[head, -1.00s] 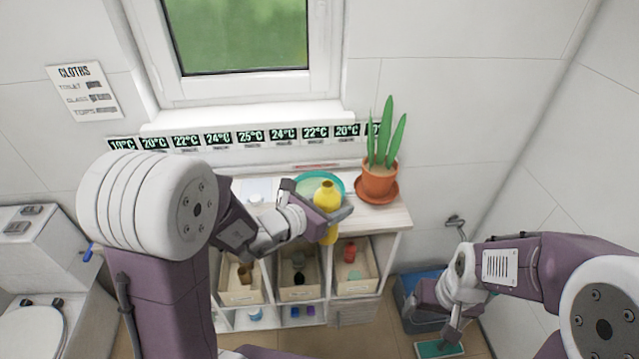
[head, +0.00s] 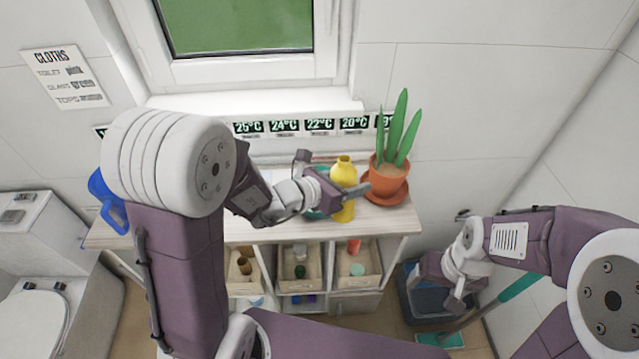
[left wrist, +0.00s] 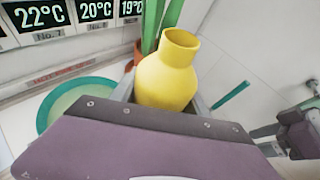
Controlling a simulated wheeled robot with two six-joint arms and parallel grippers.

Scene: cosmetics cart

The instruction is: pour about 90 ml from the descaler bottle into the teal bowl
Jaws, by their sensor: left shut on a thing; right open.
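The yellow descaler bottle (head: 343,178) is held in my left gripper (head: 338,194), which is shut on it. The bottle stands upright or nearly so, its open mouth up, in front of the plant pot; it also shows in the left wrist view (left wrist: 169,78). The teal bowl (head: 316,212) is mostly hidden behind my left gripper in the head view. In the left wrist view the teal bowl (left wrist: 50,101) lies to the left of the bottle, with pale contents or a pale inside. My right gripper (head: 453,290) is open, low at the right, away from the shelf.
A potted plant (head: 388,165) on an orange saucer stands close to the bottle's right. The white shelf top (head: 240,230) has bins below. A blue jug (head: 112,205) is at the left end. A blue bucket (head: 408,300) and teal-handled mop are at the right.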

